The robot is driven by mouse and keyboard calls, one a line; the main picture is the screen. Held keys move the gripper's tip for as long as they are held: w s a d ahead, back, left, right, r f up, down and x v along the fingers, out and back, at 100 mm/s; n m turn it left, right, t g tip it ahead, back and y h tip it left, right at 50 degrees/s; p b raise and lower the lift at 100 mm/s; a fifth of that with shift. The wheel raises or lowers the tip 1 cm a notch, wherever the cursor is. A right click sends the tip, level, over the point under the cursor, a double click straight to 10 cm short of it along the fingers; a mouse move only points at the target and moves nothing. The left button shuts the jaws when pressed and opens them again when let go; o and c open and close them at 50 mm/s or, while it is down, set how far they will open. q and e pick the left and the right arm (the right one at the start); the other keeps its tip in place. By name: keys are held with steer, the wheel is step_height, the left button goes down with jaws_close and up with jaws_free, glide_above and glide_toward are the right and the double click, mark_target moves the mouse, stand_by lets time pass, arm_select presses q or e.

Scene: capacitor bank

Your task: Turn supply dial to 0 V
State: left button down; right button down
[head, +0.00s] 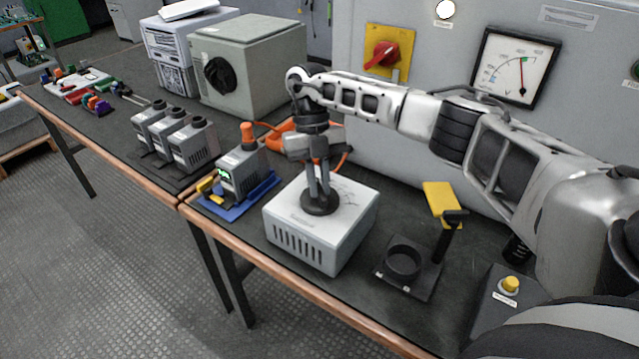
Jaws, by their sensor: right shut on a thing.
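The supply is a light grey box (305,245) with vent slots in its front, standing on the dark workbench. Its round black dial (320,204) is on the top face. My right gripper (319,193) points straight down over the box, with its fingers shut on the dial. The dial's pointer and most of the scale marks are hidden or too small to read. My left gripper is not in view.
A black stand with a ring (404,262) is right of the supply. A yellow push button (510,285) is nearer. Left are a device on a blue tray (236,206) and several grey capacitors (173,135). Behind, a cabinet carries a red switch (382,54) and a meter (514,68).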

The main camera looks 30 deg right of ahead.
steer(key=shift+n, duration=0.5)
steer(key=shift+n+h, duration=0.4)
steer(key=c, duration=1.5)
jaws_free()
steer(key=shift+o, duration=0.2)
steer(key=shift+w+r, duration=0.1)
